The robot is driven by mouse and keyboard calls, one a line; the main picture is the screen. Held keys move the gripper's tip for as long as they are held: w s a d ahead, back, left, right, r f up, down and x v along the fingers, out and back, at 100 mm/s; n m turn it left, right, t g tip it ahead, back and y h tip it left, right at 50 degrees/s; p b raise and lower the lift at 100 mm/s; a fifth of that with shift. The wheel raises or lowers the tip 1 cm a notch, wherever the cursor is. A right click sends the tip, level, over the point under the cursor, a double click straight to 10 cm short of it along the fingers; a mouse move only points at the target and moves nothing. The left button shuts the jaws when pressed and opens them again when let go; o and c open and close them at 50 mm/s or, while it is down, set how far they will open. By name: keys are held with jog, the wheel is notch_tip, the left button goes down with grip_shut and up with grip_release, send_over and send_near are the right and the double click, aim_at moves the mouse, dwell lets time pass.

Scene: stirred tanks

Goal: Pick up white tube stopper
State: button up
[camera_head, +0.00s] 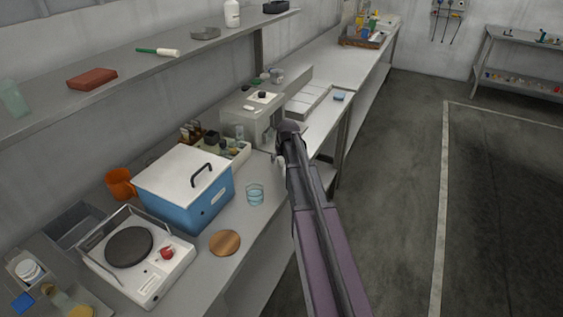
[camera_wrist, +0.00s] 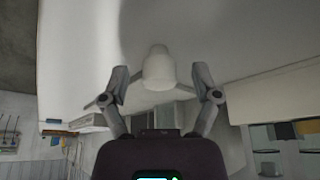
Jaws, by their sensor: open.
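In the wrist view, a white, rounded stopper-like piece (camera_wrist: 158,68) with a narrower top stands on or in front of a pale surface. My gripper (camera_wrist: 160,88) is open, with one finger on each side of this piece. Gaps show between it and both fingers, so it is not clasped. In the head view, my gripper (camera_head: 279,157) is low over the bench, just right of a beige box-shaped device (camera_head: 249,118). I cannot make out the stopper there; my arm may hide it.
A tray of bottles (camera_head: 226,152) is left of my gripper. A shelf (camera_head: 140,55) runs above.

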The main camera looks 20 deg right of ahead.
aim_at(281, 158)
jog(key=shift+c, duration=0.2)
jog(key=c, duration=0.8)
jog(key=shift+r, duration=0.1)
notch_tip(281, 158, up, 3)
jog(key=p, duration=0.3)
jog(key=shift+r, duration=0.1)
jog(key=s, duration=0.5)
jog(key=s+a+r+p, duration=0.1)
jog(key=s, duration=0.4)
jog(key=s+a+p, duration=0.1)
jog(key=s, duration=0.5)
jog(key=shift+a+r, duration=0.15)
jog(key=shift+r, duration=0.15)
